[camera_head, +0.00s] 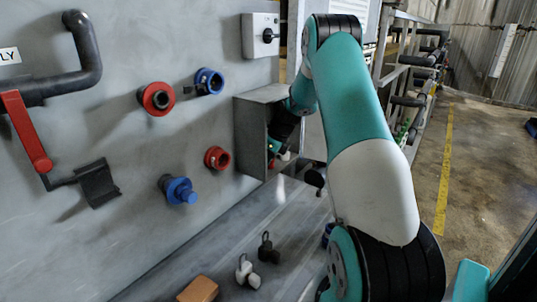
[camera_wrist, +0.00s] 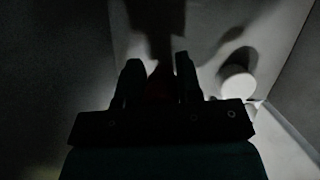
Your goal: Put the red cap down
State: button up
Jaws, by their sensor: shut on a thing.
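My gripper reaches into a grey open-fronted box (camera_head: 262,97) on the wall, and the box side and my arm partly hide it. In the wrist view, the two dark fingers of my gripper (camera_wrist: 160,78) stand close together around a dim, dark reddish thing (camera_wrist: 159,88), which looks like the red cap. The view is too dark to show its shape. I cannot tell whether it touches the box floor.
A pale round thing (camera_wrist: 238,84) stands right of the fingers. The wall bears red fittings (camera_head: 217,158) and blue fittings (camera_head: 178,190). A brown block (camera_head: 198,290), a white piece (camera_head: 247,272) and a black piece (camera_head: 268,248) lie on the ledge (camera_head: 215,250).

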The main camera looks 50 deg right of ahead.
jog(key=shift+s+d, duration=0.1)
jog(key=shift+f, duration=0.1)
jog(key=o, duration=0.9)
jog(key=shift+o, duration=0.2)
jog(key=shift+s+d+r+b, duration=0.1)
jog(key=shift+s+r+b, duration=0.05)
jog(key=shift+r+b, duration=0.25)
jog(key=s+r, duration=0.1)
jog(key=r, duration=0.1)
jog(key=s+r+b, duration=0.1)
jog(key=s, duration=0.1)
jog(key=shift+d+r, duration=0.4)
jog(key=s+d+b, duration=0.2)
jog(key=s, duration=0.8)
jog(key=shift+d+r+b, duration=0.15)
jog(key=shift+d+b, duration=0.15)
jog(key=shift+d, duration=0.1)
jog(key=shift+s, duration=0.1)
